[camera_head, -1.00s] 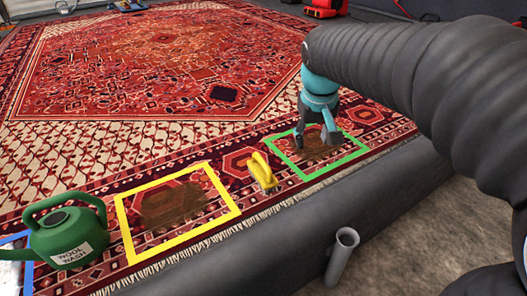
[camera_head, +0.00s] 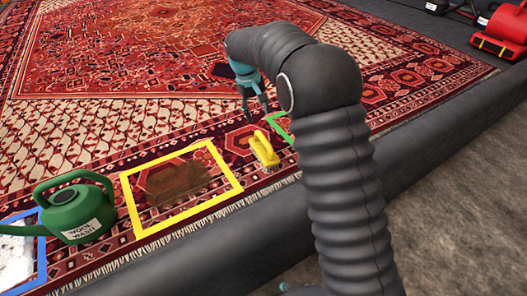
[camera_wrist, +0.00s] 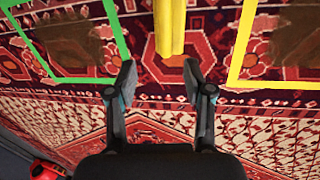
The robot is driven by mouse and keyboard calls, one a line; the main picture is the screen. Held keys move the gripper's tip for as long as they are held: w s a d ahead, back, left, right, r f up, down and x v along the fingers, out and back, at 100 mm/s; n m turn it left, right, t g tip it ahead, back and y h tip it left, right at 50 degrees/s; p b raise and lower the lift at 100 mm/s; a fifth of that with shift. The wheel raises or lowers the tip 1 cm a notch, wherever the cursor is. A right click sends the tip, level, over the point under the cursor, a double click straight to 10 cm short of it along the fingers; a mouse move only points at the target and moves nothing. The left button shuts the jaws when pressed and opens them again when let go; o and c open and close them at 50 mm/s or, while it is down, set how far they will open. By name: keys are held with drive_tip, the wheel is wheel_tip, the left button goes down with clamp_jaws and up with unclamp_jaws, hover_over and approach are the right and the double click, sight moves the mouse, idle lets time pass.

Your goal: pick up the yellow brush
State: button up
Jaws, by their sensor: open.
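The yellow brush (camera_head: 264,149) lies on the red patterned rug between the yellow and green square outlines, near the rug's front fringe. In the wrist view the brush (camera_wrist: 170,28) shows as a yellow bar at the top middle, cut off by the upper edge. My gripper (camera_head: 256,113) is just behind the brush in the head view. In the wrist view my gripper (camera_wrist: 159,75) is open and empty, its fingers spread to either side of the brush's line, with the brush's near end just beyond the tips.
A yellow outline (camera_head: 133,207) frames a brown stain left of the brush. A green outline (camera_wrist: 122,38) frames another stain. A green watering can (camera_head: 78,207) stands at left by a blue outline (camera_head: 41,262). A dark raised edge (camera_head: 235,232) borders the rug's front.

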sight(263, 139)
drive_tip(key=f, duration=0.2)
drive_tip(key=d+f, duration=0.1)
drive_tip(key=f, duration=0.1)
drive_tip(key=f+b, duration=0.1)
drive_tip(key=f, duration=0.2)
drive_tip(key=shift+w+d, duration=0.15)
drive_tip(key=shift+w, duration=0.1)
drive_tip(key=f, duration=0.3)
drive_tip(key=s+f+b, duration=0.1)
drive_tip(key=shift+d+f, duration=0.25)
drive_tip(key=shift+d, duration=0.1)
drive_tip(key=shift+f, duration=0.3)
clamp_jaws()
